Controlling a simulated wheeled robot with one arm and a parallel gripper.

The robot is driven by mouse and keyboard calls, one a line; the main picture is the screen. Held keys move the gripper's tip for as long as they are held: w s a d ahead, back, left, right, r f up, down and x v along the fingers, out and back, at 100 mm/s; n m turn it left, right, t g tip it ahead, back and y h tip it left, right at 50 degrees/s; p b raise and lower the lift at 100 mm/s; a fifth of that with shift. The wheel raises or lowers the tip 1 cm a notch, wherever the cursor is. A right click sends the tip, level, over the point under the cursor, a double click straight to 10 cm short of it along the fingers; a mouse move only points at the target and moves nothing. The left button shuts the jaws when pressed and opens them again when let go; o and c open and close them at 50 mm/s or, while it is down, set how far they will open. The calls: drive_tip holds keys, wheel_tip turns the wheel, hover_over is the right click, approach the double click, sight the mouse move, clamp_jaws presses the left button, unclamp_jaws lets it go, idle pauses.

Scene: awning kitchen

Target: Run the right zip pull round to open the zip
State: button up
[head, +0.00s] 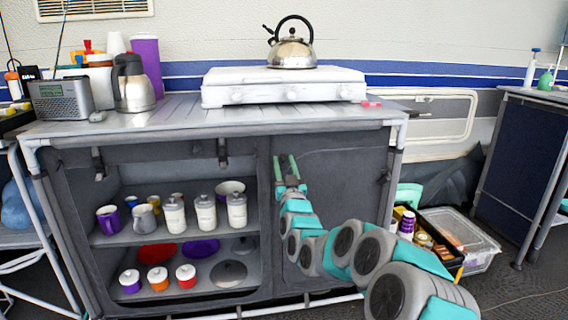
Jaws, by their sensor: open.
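The right front of the grey kitchen stand is a dark fabric panel (345,185), hanging shut over its compartment. A faint curved zip line (325,152) runs near the panel's top and left edges. The right zip pull is too small to make out, or hidden behind my gripper. My gripper (286,162), with two green fingers pointing up, is open at the panel's upper left corner, beside the middle post. I see nothing between the fingers. I cannot tell whether they touch the fabric. My arm crosses the panel's lower part.
The left compartment stands open, with mugs, canisters (205,214) and bowls on its shelves. A white stove (284,88) with a kettle (291,52) is on top. A black crate (425,240) and a clear box (470,245) stand on the floor at right.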

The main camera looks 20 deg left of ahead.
drive_tip(key=shift+w+a, duration=0.2)
clamp_jaws()
idle(0.4)
idle(1.1)
